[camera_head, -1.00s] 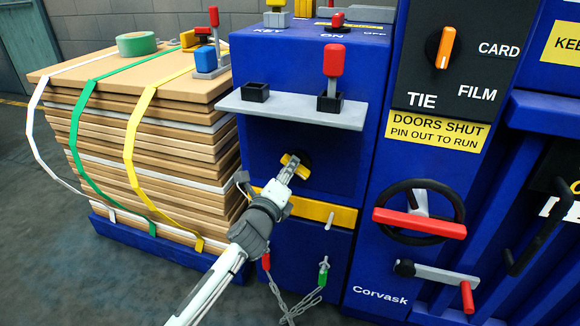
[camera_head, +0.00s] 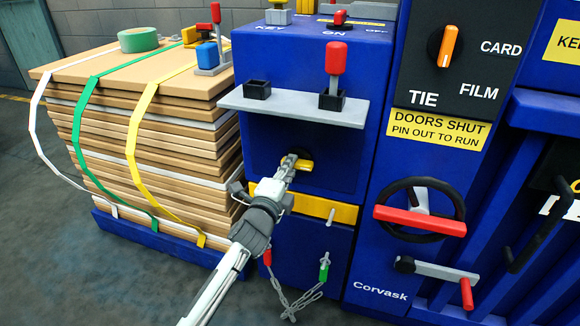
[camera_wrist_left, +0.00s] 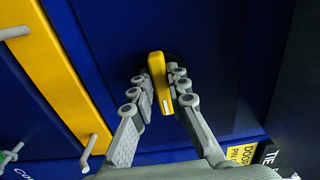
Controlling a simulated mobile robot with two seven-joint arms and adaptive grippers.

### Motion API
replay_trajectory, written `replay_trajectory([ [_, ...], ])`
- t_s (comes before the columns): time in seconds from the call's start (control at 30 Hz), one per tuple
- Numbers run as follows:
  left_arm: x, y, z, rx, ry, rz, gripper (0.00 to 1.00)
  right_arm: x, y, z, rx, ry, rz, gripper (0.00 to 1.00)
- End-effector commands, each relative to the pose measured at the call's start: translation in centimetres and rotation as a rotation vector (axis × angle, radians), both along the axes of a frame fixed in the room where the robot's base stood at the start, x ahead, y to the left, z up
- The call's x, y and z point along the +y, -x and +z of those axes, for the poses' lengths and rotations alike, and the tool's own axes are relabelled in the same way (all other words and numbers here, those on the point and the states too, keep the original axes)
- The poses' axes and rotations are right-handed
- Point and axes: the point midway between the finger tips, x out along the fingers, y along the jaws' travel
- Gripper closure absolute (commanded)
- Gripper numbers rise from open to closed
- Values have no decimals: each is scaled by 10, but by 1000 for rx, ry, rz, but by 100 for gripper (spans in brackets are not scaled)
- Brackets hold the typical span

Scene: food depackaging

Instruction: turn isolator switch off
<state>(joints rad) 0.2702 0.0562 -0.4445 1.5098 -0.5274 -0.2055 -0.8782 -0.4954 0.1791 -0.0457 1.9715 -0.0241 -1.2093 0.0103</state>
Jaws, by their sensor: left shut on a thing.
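The isolator switch is a yellow handle (camera_head: 305,165) on a dark round base, set in the blue cabinet front below a grey shelf. In the head view the handle lies nearly level, partly hidden by my left gripper (camera_head: 289,166). In the left wrist view the handle (camera_wrist_left: 157,80) stands between the two fingers of my left gripper (camera_wrist_left: 158,76), which is shut on it. My right gripper is in neither view.
The grey shelf (camera_head: 290,110) with a red-handled lever (camera_head: 335,60) juts out above my left gripper. A yellow bar (camera_head: 342,212) crosses below. A strapped stack of boards (camera_head: 170,160) stands left; a black handwheel with red bar (camera_head: 420,222) is right.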

Motion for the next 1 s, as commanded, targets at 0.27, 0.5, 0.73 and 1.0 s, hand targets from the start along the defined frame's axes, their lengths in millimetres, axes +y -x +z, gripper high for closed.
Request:
replay_trajectory([
  [0.27, 0, 0, -1, 4, 9, 0, 100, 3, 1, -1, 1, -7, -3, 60],
  [0.5, 0, 0, 0, 4, 8, 0, 71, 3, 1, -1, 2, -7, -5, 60],
  [0.73, 0, 0, 0, 3, 6, 0, 64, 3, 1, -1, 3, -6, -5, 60],
  [1.0, 5, 13, -2, 3, 4, 0, 64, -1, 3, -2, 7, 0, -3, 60],
])
